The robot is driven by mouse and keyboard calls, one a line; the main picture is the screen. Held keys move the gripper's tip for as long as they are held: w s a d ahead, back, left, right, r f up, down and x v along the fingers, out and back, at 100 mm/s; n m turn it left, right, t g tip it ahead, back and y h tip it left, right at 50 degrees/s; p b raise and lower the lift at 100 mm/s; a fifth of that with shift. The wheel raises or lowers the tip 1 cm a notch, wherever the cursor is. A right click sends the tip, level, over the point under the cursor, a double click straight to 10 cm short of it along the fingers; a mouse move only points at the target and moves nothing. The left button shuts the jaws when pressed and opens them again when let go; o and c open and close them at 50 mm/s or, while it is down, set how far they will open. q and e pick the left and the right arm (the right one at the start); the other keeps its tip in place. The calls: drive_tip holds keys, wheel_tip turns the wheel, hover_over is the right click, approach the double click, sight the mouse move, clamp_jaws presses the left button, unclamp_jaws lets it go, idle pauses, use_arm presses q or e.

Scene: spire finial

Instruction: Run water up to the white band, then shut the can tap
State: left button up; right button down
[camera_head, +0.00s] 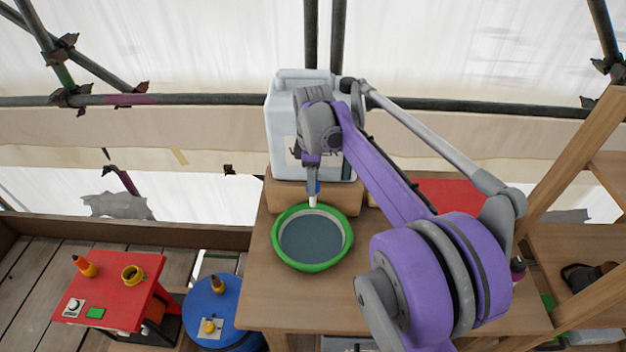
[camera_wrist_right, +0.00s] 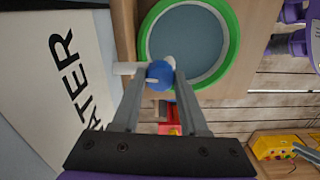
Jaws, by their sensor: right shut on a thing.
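The white water can (camera_head: 283,115) stands on a wooden block behind the basin; its "WATER" label (camera_wrist_right: 62,70) shows in the right wrist view. The can tap has a blue knob (camera_wrist_right: 159,74) and a white spout (camera_head: 312,201) over the basin's back edge. My right gripper (camera_wrist_right: 158,80) is shut on the blue knob. The green-rimmed basin (camera_head: 281,253) holds grey-blue water (camera_head: 312,240). A pale band (camera_head: 343,238) shows around the water inside the rim. I cannot make out a running stream. My left gripper is not in view.
The basin stands on a wooden table (camera_head: 260,305). A red stool (camera_head: 130,285) with small items and a blue drum (camera_head: 205,315) stand at left. A red object (camera_head: 450,192) lies behind my right arm. Wooden shelving (camera_head: 570,240) stands at right.

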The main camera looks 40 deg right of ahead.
drive_tip(key=shift+n, duration=0.5)
drive_tip(key=shift+c, duration=2.2)
unclamp_jaws()
wheel_tip(320, 180, up, 11)
drive_tip(key=shift+p, duration=0.35)
drive_tip(key=shift+f, duration=0.1)
